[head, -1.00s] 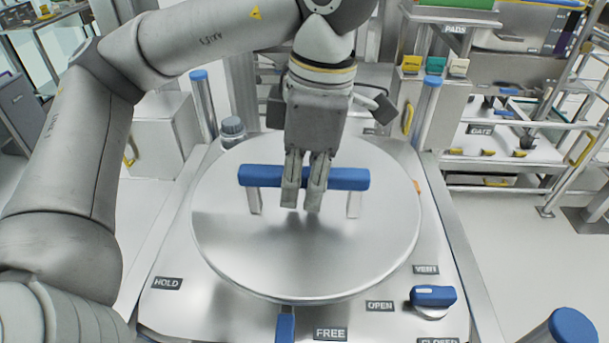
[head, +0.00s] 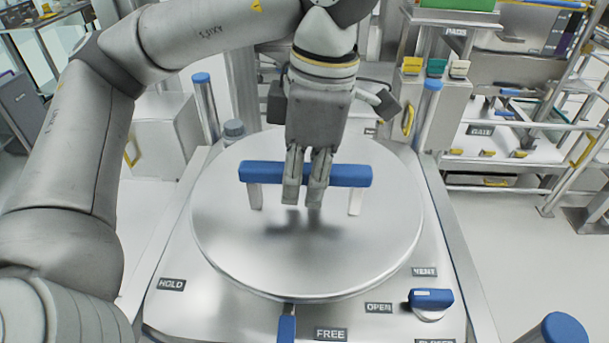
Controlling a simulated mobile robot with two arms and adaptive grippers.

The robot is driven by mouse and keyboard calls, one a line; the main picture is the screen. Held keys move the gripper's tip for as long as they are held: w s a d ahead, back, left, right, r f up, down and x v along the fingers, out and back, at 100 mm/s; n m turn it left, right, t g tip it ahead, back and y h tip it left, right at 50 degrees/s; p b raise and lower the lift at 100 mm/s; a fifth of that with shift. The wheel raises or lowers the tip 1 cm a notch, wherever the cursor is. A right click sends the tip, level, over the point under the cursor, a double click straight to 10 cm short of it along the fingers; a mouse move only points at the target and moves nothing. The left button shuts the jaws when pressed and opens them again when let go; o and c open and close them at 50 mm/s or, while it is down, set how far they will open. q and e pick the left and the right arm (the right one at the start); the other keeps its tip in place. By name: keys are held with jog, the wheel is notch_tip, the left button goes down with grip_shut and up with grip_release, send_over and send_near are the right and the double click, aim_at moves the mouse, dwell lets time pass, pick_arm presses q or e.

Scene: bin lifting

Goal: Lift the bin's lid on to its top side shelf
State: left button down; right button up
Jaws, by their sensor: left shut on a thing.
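The bin's lid (head: 300,262) is a round, shiny metal disc on the bin top in the middle of the head view. A blue bar handle (head: 262,172) stands over it on two metal posts. My left gripper (head: 303,195) is shut on the middle of the blue handle from above, with its fingertips reaching below the bar. Whether the lid touches the bin top or is slightly clear of it, I cannot tell. My right gripper is not in view. I cannot make out which surface is the top side shelf.
A blue lever (head: 287,325) is at the lid's front edge near the FREE label (head: 330,334). A blue vent knob (head: 431,299) is at the front right. Blue-capped posts (head: 205,105) stand around the bin. A grey cabinet (head: 165,140) is behind left, a shelf rack (head: 500,145) at the right.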

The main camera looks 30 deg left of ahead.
pick_arm(q)
jog(key=shift+r+p, duration=2.85)
jog(key=shift+r, duration=0.55)
jog(key=shift+f, duration=0.1)
